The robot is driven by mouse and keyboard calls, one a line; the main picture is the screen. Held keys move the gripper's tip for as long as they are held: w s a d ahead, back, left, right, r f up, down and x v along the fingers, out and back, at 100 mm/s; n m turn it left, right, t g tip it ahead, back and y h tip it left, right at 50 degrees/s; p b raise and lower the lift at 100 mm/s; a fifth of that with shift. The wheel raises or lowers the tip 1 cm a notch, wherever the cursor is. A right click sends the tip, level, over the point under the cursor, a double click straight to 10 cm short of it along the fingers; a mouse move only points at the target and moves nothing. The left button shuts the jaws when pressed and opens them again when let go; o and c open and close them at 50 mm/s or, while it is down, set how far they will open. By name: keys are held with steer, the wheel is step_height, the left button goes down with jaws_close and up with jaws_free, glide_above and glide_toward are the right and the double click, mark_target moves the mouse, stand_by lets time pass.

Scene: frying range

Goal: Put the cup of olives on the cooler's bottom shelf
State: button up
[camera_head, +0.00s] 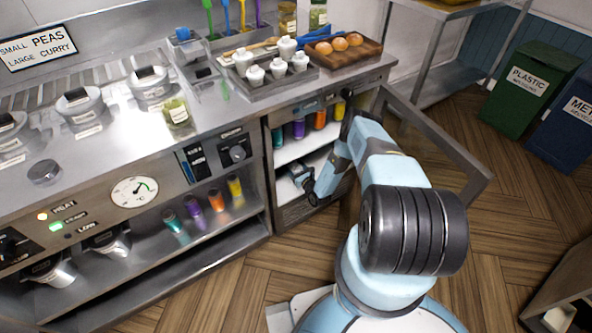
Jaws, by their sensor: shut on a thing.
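The cooler (268,160) is the open-fronted unit under the counter's right end, with its door (445,143) swung open to the right. Its upper shelf (291,151) holds several coloured bottles. My arm reaches in, and my gripper (300,177) is in the lower compartment, low over the bottom shelf (288,212). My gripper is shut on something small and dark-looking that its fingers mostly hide. I cannot tell its contents, or whether it touches the shelf. A glass with yellow-green contents (177,113) stands on the counter; I cannot tell whether it holds olives.
My forearm blocks part of the cooler's right side. The counter carries labelled tubs (82,105), a rack of white cups (278,80) and a wooden tray (343,50). Plastic (528,85) and metal (570,125) bins stand at right. Floor (470,220) is clear.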

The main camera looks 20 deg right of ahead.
steer(key=shift+f, duration=0.65)
steer(key=shift+f, duration=0.1)
steer(key=o, duration=1.2)
steer(key=v, duration=1.2)
